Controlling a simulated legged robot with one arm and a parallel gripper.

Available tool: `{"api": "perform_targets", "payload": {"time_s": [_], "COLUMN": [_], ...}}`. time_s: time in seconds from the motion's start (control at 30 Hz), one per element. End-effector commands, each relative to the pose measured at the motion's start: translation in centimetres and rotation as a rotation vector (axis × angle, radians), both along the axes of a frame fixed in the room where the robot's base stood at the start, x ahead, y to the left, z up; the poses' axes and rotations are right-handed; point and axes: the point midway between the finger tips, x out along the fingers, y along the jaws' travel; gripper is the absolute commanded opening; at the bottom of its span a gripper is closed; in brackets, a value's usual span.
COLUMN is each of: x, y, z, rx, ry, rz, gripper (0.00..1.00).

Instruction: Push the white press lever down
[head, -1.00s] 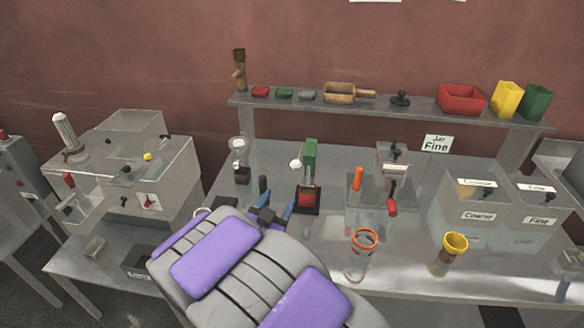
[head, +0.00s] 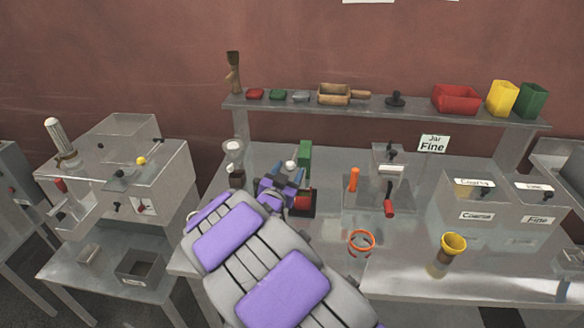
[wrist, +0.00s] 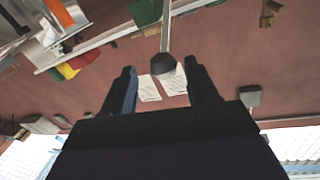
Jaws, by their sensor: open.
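The press has a green upright (head: 305,158) and a red part low at its front (head: 304,200), on a dark base. Its lever ends in a white ball knob (head: 291,166), at the top of my gripper (head: 287,180) in the head view. In the wrist view, the knob (wrist: 166,78) looks grey in shade, on a thin rod (wrist: 165,30), between the open fingers of my gripper (wrist: 161,76). Whether a finger touches it I cannot tell. The green upright also shows at the top of the wrist view (wrist: 145,12). My gripper partly covers the press in the head view.
A white-topped grinder-like item (head: 234,152) stands close left of my gripper. Right are an orange-handled fixture (head: 354,180), a red-handled lever (head: 389,205), an orange-rimmed jar (head: 361,243) and a yellow-topped funnel (head: 453,246). A shelf (head: 420,112) runs behind.

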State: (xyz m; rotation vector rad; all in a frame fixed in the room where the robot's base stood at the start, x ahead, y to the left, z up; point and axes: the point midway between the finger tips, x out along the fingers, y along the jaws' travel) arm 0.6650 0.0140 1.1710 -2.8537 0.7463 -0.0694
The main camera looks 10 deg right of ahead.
Motion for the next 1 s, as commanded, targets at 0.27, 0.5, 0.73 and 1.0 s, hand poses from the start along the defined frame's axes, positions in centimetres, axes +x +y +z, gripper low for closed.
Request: {"api": "perform_targets", "payload": {"time_s": [0.27, 0.5, 0.73, 1.0], "x": [2.5, 3.0, 3.0, 3.0], "y": [-1.4, -1.9, -1.7, -1.6], "z": [0.0, 0.0, 0.0, 0.0], "rx": [-0.001, 0.001, 0.0, -0.001], "ry": [-0.003, 0.0, 0.0, 0.0], "rz": [-0.001, 0.0, 0.001, 0.002], "gripper": [0.59, 0.59, 0.53, 0.27]}}
